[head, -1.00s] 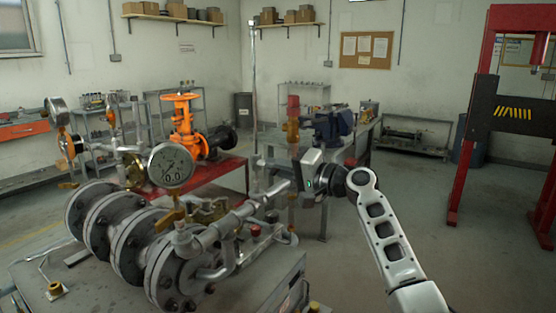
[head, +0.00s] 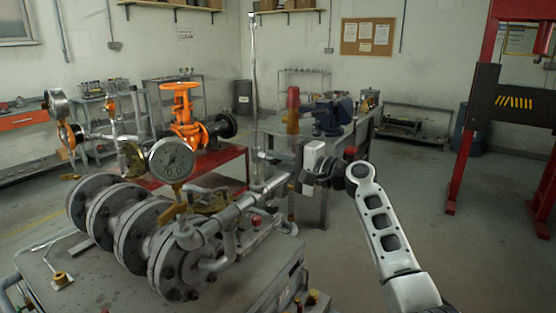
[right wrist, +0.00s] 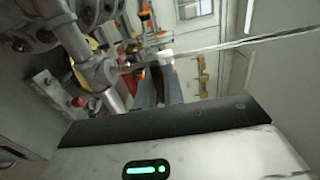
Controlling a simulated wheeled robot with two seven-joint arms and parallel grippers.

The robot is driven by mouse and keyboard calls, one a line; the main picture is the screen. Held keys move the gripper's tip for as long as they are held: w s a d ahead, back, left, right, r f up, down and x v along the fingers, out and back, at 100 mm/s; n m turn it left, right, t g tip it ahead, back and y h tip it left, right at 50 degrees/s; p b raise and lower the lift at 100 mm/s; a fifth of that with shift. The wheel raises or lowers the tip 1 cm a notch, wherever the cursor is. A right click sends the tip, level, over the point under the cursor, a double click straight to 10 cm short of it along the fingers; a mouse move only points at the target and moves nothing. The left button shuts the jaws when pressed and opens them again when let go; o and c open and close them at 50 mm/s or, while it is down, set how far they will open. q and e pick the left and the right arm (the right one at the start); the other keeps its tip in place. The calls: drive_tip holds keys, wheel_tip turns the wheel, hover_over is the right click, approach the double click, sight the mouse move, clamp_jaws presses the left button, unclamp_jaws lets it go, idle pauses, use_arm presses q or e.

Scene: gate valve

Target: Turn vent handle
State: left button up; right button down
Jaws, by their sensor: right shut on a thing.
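The flanged pipe assembly (head: 213,225) lies on a grey cart, and its grey pipe branch runs up to the right toward my right gripper. My right gripper (head: 272,157) is at the end of that branch, beside a tall thin upright pipe (head: 253,90). It is shut on the vent handle, which is mostly hidden by the fingers and gripper body. In the right wrist view, the pipe joint (right wrist: 100,74) shows beyond the gripper body, with the thin pipe crossing to the right. My left gripper is not in view.
A round gauge (head: 171,160) stands over the flanges. A red-capped brass fitting (head: 293,110) shows just behind my right gripper. An orange valve (head: 182,117) sits on a red table at the back. The floor right of my right arm is clear up to the red press frame (head: 468,140).

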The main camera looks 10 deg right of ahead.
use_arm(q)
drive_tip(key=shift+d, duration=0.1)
use_arm(e)
drive_tip(key=c, duration=1.5)
unclamp_jaws()
drive_tip(key=shift+d, duration=0.1)
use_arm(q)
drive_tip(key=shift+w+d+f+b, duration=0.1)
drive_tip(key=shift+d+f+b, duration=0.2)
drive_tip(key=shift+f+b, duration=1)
use_arm(e)
drive_tip(key=b+v, duration=0.1)
drive_tip(key=v, duration=1.5)
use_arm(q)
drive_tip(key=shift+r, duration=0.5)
